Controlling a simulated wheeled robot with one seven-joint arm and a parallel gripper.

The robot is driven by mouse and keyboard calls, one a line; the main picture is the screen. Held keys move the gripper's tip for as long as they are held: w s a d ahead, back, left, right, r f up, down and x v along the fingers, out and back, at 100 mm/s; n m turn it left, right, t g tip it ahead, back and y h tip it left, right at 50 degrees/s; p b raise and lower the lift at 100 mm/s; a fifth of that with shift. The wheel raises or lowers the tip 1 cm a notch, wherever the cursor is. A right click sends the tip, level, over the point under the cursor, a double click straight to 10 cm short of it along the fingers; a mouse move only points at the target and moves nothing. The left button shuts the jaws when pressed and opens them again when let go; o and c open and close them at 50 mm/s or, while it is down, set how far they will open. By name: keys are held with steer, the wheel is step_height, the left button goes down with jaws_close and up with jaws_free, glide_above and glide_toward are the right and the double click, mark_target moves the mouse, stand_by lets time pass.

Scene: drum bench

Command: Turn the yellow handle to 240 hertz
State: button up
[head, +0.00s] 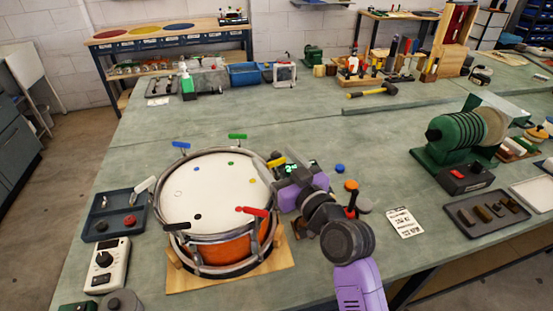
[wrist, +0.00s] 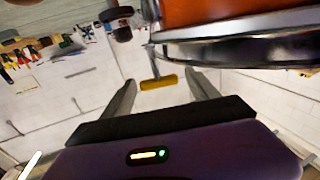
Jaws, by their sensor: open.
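The drum (head: 212,215) has an orange shell and a white head and stands on a wooden board. Coloured handles are set around its rim. The yellow handle (head: 276,162) is at the rim's right side, right by my gripper (head: 282,167). In the wrist view the yellow handle (wrist: 158,83) is a short bar on a thin stem, between the two fingers of my gripper (wrist: 162,76). The fingers are open, with a visible gap on each side of the handle. No hertz reading is legible.
Other handles are blue (head: 181,146), green (head: 238,137), red (head: 252,212), white (head: 145,184) and black (head: 176,227). A white meter with a dial (head: 107,265) stands at left near a dark tray (head: 106,204). A green machine (head: 460,140) stands at right. The bench behind the drum is largely clear.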

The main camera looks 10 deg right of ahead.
steer(key=c, duration=1.4)
steer(key=shift+o, duration=0.2)
steer(key=shift+d+f+y+b, duration=0.15)
steer(key=shift+y+b, duration=0.15)
steer(key=shift+b, duration=0.5)
steer(key=shift+f+n+g+y+b, duration=0.1)
steer(key=shift+n+g+y+b, duration=0.3)
steer(key=shift+n+y+b, duration=0.55)
steer(key=n+g+y+b, duration=0.1)
steer(key=b, duration=0.1)
steer(key=n+g+y+b, duration=0.1)
steer(key=y+b, duration=0.1)
steer(key=b, duration=0.1)
steer(key=shift+d+n+y+b, duration=0.1)
steer(key=shift+n+y+b, duration=0.15)
steer(key=shift+b, duration=0.1)
steer(key=n+g+y+b, duration=0.2)
steer(key=g, duration=0.1)
steer(key=n+g+y+b, duration=0.2)
steer(key=b, duration=0.1)
steer(key=shift+a+r+n+g+y, duration=0.2)
steer(key=shift+n+g+y, duration=0.1)
steer(key=shift+g+y, duration=0.1)
steer(key=shift+r+b, duration=0.1)
steer(key=shift+b, duration=0.2)
